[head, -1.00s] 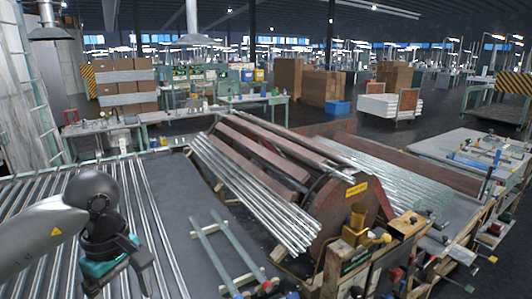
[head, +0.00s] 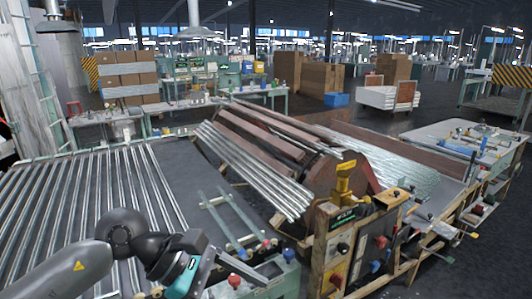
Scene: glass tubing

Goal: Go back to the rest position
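My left gripper (head: 232,268) is at the lower left, its arm coming in from the left edge. Its dark fingers point right and look apart, with nothing visible between them. It is in front of the lower ends of the glass tubes (head: 85,205) that lie side by side on the left table. My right gripper is not in view. More glass tubes (head: 255,170) lie in a sloping bundle on the brown drum (head: 322,176) in the middle.
A wooden stand with a yellow fixture (head: 345,185) is right of centre. Two pale green rails (head: 232,222) lie on the grey tabletop (head: 185,175). A cluttered workbench (head: 465,140) is at the right.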

